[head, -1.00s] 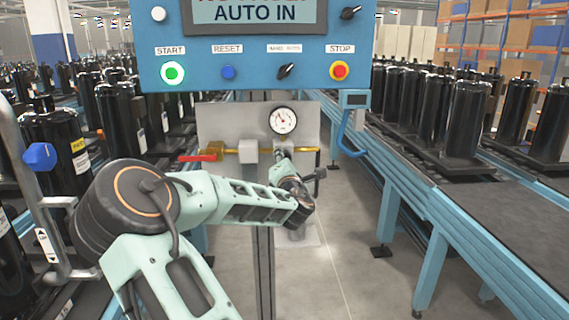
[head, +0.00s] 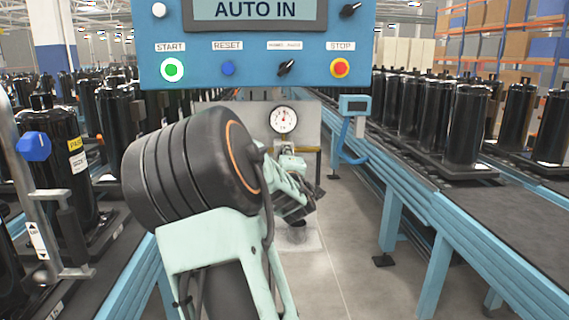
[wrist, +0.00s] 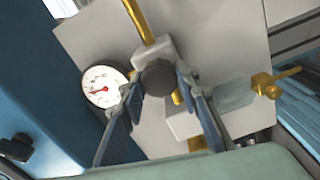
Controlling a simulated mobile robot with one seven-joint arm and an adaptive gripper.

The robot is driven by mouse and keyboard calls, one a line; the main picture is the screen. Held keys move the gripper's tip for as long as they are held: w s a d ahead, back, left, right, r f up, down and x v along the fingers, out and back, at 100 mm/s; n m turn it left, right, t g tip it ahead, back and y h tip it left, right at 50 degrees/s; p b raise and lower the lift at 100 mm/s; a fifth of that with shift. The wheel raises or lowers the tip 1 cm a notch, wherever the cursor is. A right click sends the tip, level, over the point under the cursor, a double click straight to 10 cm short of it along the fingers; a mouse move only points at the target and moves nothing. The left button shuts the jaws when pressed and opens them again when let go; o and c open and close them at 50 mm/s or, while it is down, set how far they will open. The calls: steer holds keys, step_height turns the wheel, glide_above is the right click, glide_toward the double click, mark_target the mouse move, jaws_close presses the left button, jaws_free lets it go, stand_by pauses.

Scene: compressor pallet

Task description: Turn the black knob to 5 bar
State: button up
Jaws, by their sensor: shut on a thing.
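The black knob (wrist: 159,77) sits on a pale regulator block on the brass pipe, in the middle of the wrist view. My gripper (wrist: 158,79) is shut on it, one finger on each side. In the head view my gripper (head: 290,160) is below the gauge, and the knob is hard to make out there. The round white pressure gauge (head: 283,120) is on the grey panel just above. It also shows in the wrist view (wrist: 103,87), left of the knob. Its needle points about straight up in the head view; the numbers are too small to read.
The blue control box (head: 255,55) with its buttons hangs above the gauge. Conveyors with black compressors stand on both sides, the right one with a blue frame (head: 430,200). A brass fitting (wrist: 268,84) is right of the knob.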

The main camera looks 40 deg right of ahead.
steer(key=shift+m, duration=0.3)
stand_by(0.4)
steer(key=o, duration=1.2)
steer(key=shift+c, duration=0.2)
steer(key=shift+s, duration=0.1)
steer(key=v, duration=1.1)
steer(key=shift+s+a, duration=0.3)
